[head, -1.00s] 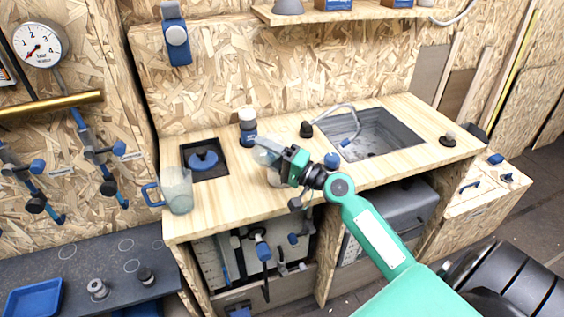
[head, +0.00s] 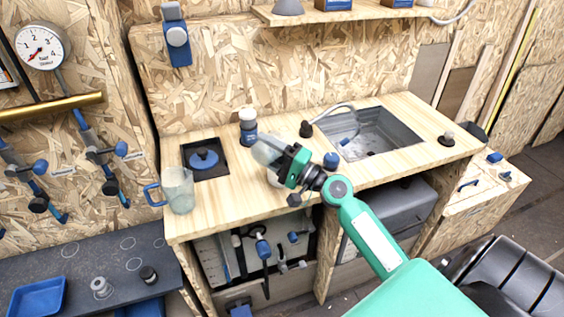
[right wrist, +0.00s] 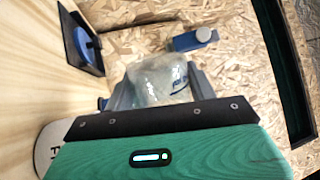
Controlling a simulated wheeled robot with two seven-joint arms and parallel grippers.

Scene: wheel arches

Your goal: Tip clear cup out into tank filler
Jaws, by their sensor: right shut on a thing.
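The clear cup (head: 266,151) is in the jaws of my right gripper (head: 284,163), above the wooden counter, and leans to the upper left. In the right wrist view the cup (right wrist: 160,79) shows beyond the gripper's dark edge. A white round piece (head: 273,179) lies on the counter below the gripper, partly hidden; the right wrist view shows dark lettering on it (right wrist: 46,146). A black square recess with a blue round piece (head: 203,160) is to the left. I cannot tell for sure which of these is the tank filler. My left gripper is out of view.
A clear jug (head: 179,190) with a blue handle stands at the counter's left front edge. A white-capped blue bottle (head: 248,127) stands behind the cup. A grey sink (head: 375,138) is to the right, with a small blue piece (head: 331,160) before it.

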